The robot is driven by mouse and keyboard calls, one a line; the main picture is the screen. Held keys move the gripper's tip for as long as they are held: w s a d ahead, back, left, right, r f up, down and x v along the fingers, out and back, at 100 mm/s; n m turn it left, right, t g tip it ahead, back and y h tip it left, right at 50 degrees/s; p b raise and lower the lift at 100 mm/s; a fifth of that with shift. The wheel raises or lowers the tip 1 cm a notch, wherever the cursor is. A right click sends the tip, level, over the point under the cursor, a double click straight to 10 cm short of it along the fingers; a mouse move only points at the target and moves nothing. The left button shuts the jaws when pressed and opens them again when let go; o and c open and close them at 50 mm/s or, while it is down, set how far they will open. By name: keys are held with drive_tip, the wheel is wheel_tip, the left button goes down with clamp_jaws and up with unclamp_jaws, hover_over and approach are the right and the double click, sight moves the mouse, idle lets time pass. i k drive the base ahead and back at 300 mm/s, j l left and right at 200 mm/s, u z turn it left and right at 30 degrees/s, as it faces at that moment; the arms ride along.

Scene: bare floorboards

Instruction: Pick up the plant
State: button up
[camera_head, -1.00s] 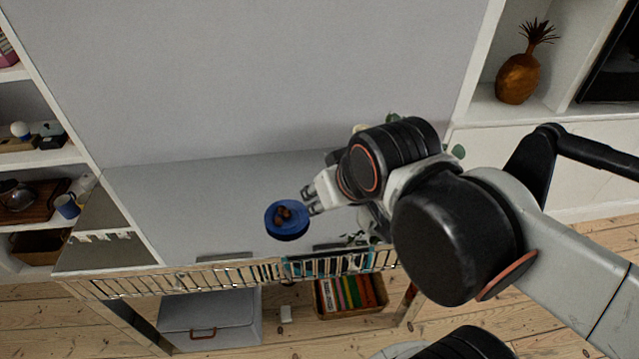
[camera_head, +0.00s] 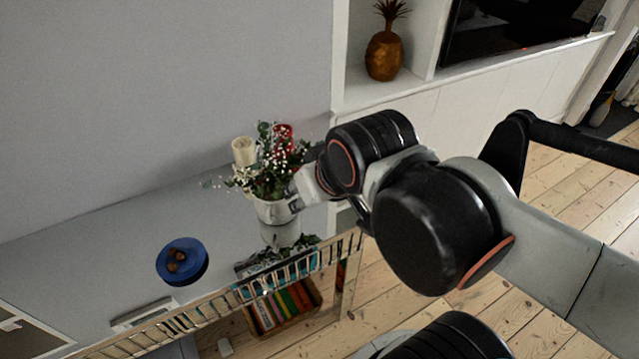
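The plant (camera_head: 268,172) has green leaves and small white flowers and stands in a light pot (camera_head: 273,211) on the grey top of a low cabinet (camera_head: 110,225). My gripper (camera_head: 297,200) is just to the right of the pot and overlaps its right edge in the picture. The fingertips are small and partly lost against the pot, so I cannot tell whether they touch it or how far apart they are. My arm covers the area right of the plant.
A blue dish (camera_head: 192,270) with brown things in it sits left of the plant. A cream candle (camera_head: 243,151) and a red object (camera_head: 284,132) stand close behind the plant. A slatted rail (camera_head: 215,306) runs along the cabinet's front. Floorboards are clear at right.

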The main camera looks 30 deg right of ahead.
sight(272, 208)
drive_tip(key=k+j, duration=0.15)
drive_tip(key=j, duration=0.2)
drive_tip(key=k+j, duration=0.1)
drive_tip(key=j, duration=0.25)
drive_tip(key=k+j+z, duration=0.1)
drive_tip(key=j, duration=0.25)
drive_tip(key=k+j, duration=0.2)
drive_tip(key=j, duration=0.15)
